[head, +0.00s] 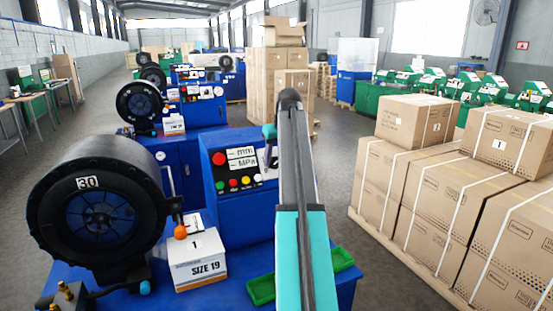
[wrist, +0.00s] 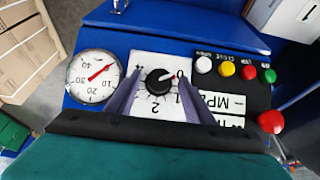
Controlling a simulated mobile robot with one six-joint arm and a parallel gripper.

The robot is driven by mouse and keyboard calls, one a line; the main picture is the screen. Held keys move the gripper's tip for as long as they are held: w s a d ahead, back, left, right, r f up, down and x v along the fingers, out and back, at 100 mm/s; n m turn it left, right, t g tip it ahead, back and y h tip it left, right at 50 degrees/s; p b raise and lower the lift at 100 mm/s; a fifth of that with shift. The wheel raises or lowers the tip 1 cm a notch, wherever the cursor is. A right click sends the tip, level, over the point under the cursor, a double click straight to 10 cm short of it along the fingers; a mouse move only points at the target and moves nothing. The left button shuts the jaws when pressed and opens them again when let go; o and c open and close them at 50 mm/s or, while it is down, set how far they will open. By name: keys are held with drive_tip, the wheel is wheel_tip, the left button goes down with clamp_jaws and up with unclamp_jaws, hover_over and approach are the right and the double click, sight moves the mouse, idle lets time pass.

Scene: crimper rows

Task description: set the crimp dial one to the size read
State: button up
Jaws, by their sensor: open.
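The crimp dial is a black knob (wrist: 158,81) on a white plate with figures around it, seen upside down in the wrist view. In the head view my gripper (head: 269,133) is at the blue control panel, and my arm hides the dial. A white box (head: 197,266) marked "1" and "SIZE 19" stands on the blue bench left of the panel.
A round gauge (wrist: 95,76) sits beside the dial; colored buttons and a red knob (wrist: 271,122) sit on its other side. The black crimper head (head: 97,205) marked 30 stands at left. Cartons (head: 450,190) are stacked at right, with open floor between.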

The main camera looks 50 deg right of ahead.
drive_tip(key=shift+c, duration=0.3)
drive_tip(key=c, duration=1)
